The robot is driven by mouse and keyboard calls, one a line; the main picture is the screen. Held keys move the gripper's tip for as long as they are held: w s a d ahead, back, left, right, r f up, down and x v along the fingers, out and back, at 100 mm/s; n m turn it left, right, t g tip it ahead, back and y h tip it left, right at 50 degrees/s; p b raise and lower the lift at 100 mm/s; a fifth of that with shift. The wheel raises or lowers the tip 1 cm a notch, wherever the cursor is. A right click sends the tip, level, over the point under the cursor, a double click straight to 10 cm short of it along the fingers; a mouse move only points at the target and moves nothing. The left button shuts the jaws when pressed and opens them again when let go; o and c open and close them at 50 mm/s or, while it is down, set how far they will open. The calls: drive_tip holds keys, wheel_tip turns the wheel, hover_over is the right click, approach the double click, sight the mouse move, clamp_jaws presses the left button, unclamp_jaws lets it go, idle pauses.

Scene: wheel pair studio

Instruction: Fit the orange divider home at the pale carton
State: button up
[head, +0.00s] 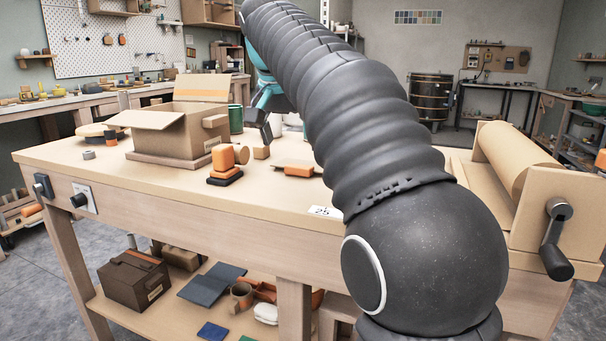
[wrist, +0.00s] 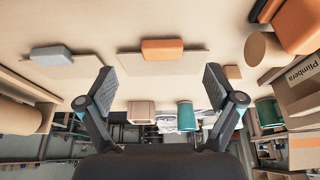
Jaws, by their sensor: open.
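The orange divider (head: 298,170) lies flat on the bench, a thin tan panel with an orange grip block along one edge. In the wrist view it (wrist: 162,50) shows between and beyond my fingertips, apart from them. The pale carton (head: 178,132) stands open on the bench to the left of the divider, its flaps spread. Part of a carton (wrist: 300,95) with printed lettering shows at the right of the wrist view. My gripper (wrist: 160,82) is open and empty above the bench. In the head view it (head: 264,125) is partly hidden by my arm.
A similar panel with a grey grip (wrist: 52,56) lies beside the divider. An orange-and-black stack (head: 224,168) and a tan cylinder (wrist: 267,48) stand near the carton. A paper roll with a crank (head: 525,165) is at the bench's right.

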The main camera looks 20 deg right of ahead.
sight(297, 169)
drive_tip(key=shift+b+x, duration=0.8)
drive_tip(key=shift+x, duration=2.65)
drive_tip(key=shift+w+r, duration=0.1)
drive_tip(key=shift+w, duration=0.1)
drive_tip(key=c, duration=1.1)
